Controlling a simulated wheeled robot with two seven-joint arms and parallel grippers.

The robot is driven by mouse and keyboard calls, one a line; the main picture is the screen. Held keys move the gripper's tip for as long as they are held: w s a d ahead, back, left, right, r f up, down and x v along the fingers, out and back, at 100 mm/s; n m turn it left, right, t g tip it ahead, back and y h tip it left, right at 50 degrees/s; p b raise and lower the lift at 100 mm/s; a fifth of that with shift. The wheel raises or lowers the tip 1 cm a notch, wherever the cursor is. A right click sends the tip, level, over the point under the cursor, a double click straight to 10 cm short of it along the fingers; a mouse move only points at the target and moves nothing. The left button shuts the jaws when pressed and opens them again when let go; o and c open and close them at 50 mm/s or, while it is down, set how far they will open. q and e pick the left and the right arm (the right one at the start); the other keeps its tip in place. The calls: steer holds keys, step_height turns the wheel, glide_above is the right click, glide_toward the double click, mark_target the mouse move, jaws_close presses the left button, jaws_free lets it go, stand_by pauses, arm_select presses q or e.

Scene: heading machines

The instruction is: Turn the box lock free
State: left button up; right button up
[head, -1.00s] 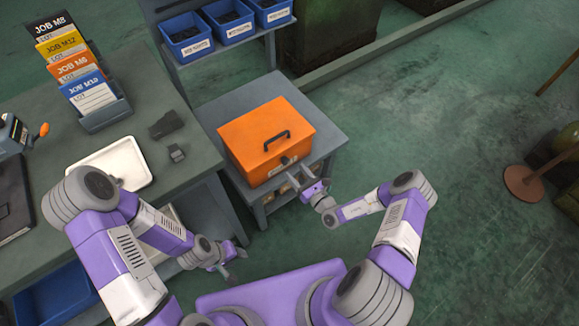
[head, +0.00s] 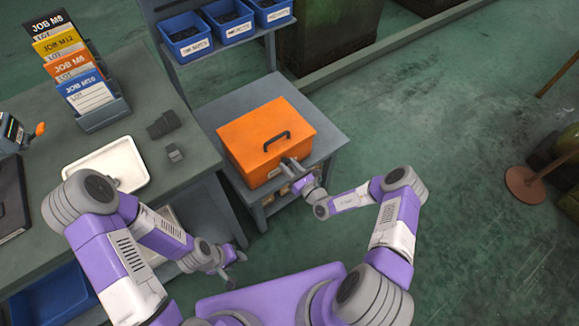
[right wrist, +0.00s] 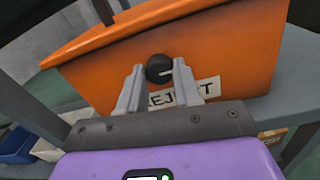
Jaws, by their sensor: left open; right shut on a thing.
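The orange box (head: 262,131) stands on a small grey table, its lid closed, with a dark handle (head: 277,140) on top. My right gripper (right wrist: 157,78) is shut on the lock knob, one finger on each side. It also shows at the box's front in the head view (head: 291,166), where it hides the knob. My left gripper (head: 235,268) is open and empty, low beside the workbench, well away from the box.
The workbench (head: 150,195) at left bears a white tray (head: 107,166), a card rack (head: 103,114) and small dark parts (head: 164,124). Blue bins (head: 187,36) stand on a shelf behind the box.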

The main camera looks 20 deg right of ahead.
steer(key=shift+c, duration=0.2)
steer(key=n+p, duration=0.4)
steer(key=shift+r, duration=0.15)
steer(key=n+p, duration=0.3)
steer(key=n, duration=0.1)
steer(key=shift+p, duration=0.35)
steer(key=n+p, duration=0.3)
steer(key=n, duration=0.2)
steer(key=shift+n+p, duration=0.3)
steer(key=shift+n+h+p, duration=0.4)
steer(key=shift+n+p, duration=0.65)
steer(key=shift+n, duration=0.85)
steer(key=o, duration=1)
steer(key=shift+o, duration=0.2)
steer(key=shift+s+d, duration=0.1)
